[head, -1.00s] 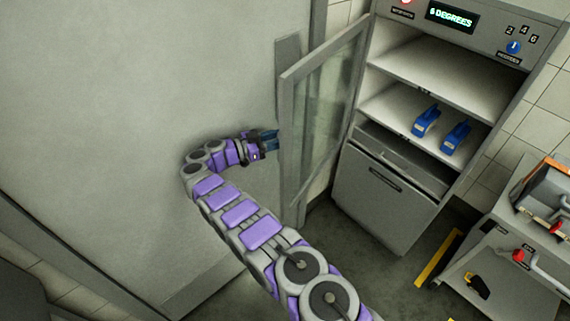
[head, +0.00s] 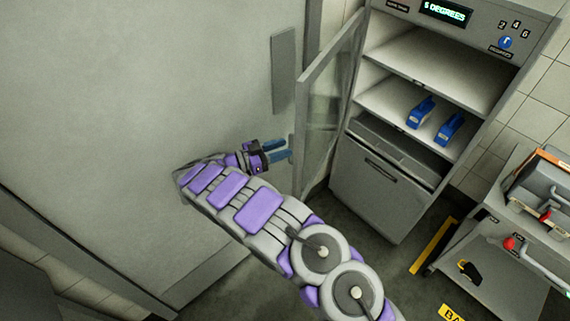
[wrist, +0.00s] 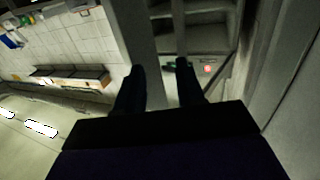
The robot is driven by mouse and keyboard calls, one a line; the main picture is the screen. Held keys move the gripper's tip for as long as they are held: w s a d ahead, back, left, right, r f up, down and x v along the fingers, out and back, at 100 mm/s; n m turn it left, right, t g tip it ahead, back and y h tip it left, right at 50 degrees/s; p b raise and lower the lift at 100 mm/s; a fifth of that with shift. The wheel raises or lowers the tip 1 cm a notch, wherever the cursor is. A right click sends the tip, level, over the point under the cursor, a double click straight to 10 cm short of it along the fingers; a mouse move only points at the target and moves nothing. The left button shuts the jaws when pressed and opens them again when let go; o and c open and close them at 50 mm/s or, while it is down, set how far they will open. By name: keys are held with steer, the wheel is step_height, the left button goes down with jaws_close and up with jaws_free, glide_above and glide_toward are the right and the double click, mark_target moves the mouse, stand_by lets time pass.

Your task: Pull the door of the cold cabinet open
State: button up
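The cold cabinet (head: 385,190) stands right of centre in the head view, its shelves in plain sight. Its glass door (head: 330,103) is swung wide open to the left, standing out from the cabinet's left side. My gripper (head: 286,151) is at the door's outer edge, low down, with two blue fingers pointing right. The fingers are apart with a gap between them. In the wrist view the gripper (wrist: 160,85) also shows its dark fingers spread, with a grey upright strip, perhaps the door frame, just beyond them. I cannot tell if they touch the door.
Two blue objects (head: 421,112) stand on the cabinet's middle shelf. A large grey wall panel (head: 130,110) fills the left, close to my arm. A grey cart (head: 500,250) stands at the right. Some floor is clear before the cabinet.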

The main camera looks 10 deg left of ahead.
steer(key=s+d+p, duration=0.1)
steer(key=s+d, duration=0.1)
steer(key=s, duration=0.5)
steer(key=shift+d+r, duration=0.3)
steer(key=shift+d, duration=0.1)
stand_by(0.3)
